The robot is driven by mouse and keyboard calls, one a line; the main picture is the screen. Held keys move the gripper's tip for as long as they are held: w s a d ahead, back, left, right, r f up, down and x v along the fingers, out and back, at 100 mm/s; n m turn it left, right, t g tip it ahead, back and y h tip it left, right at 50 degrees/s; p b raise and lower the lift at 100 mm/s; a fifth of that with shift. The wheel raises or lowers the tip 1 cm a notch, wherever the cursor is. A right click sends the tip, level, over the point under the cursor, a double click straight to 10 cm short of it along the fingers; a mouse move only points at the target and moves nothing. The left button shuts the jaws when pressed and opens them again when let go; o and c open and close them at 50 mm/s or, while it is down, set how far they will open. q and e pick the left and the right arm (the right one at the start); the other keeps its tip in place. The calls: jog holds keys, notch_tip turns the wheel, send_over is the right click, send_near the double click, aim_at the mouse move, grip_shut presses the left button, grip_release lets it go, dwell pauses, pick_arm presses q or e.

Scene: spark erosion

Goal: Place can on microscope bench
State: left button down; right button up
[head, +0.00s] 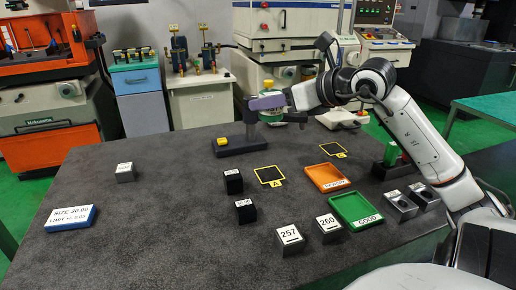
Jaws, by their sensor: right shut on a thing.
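My right arm reaches in from the right across the table, and my right gripper (286,99) is over the far part of the table, by a comparator stand. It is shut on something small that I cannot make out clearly. The stand has a dark base (252,145) with a yellow block, a purple arm (267,102) and a yellow knob on top. I cannot tell whether the gripper touches the stand. No can shows clearly, and I cannot pick out a microscope bench. My left gripper is out of view.
The dark table (130,235) holds an orange tray (326,178), a green tray (356,211), yellow-framed black pads (270,176), several small blocks (290,241) and a blue-edged size sign (71,218). The table's left part is mostly clear. A green-topped bench (490,112) stands at right.

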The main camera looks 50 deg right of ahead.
notch_tip(320, 180, down, 12)
jog(key=shift+f, duration=0.1)
jog(key=shift+f+b, duration=0.1)
jog(key=shift+b, duration=0.2)
jog(key=o, duration=1.2)
jog(key=shift+o, duration=0.2)
